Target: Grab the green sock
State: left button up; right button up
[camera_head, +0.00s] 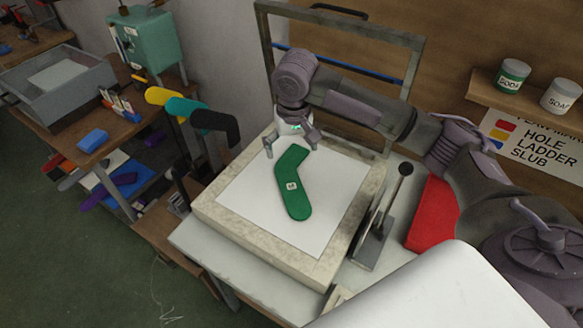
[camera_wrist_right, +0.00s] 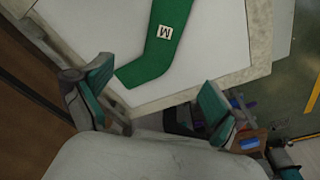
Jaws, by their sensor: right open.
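The green sock (camera_head: 292,184) is flat and bent, with a small white label marked M. It lies on the white sheet of the pale stone-like board (camera_head: 337,238). In the right wrist view the sock (camera_wrist_right: 152,54) runs from the top towards the space between my fingers. My right gripper (camera_head: 291,148) is open and empty, above the board's far left part, close to the sock's upper end. Its two spread fingers (camera_wrist_right: 148,98) also show in the right wrist view, with the sock's end between and ahead of them. I cannot tell its exact height. My left gripper is not in view.
A raised metal frame (camera_head: 262,50) stands behind the board. A lever with a black knob (camera_head: 405,169) stands to its right. Yellow, teal and black sock shapes (camera_head: 215,122) stick up at the left. A red piece (camera_head: 433,214) lies at the right.

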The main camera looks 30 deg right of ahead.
send_near(289, 180)
jog(key=shift+s+d+f, duration=0.25)
jog(key=shift+f, duration=0.35)
jog(key=f, duration=0.1)
jog(key=f+p, duration=0.1)
jog(key=f, duration=0.1)
jog(key=shift+w, duration=0.4)
jog(key=f, duration=0.2)
jog(key=f+p, duration=0.1)
jog(key=shift+w+f, duration=0.25)
jog(key=shift+f, duration=0.35)
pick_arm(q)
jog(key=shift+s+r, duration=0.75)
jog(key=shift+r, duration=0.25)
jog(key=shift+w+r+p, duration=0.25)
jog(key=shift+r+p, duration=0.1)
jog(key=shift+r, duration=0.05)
pick_arm(e)
jog(key=shift+f, duration=0.2)
jog(key=c, duration=1.1)
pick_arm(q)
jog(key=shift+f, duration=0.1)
pick_arm(e)
jog(key=shift+w, duration=0.1)
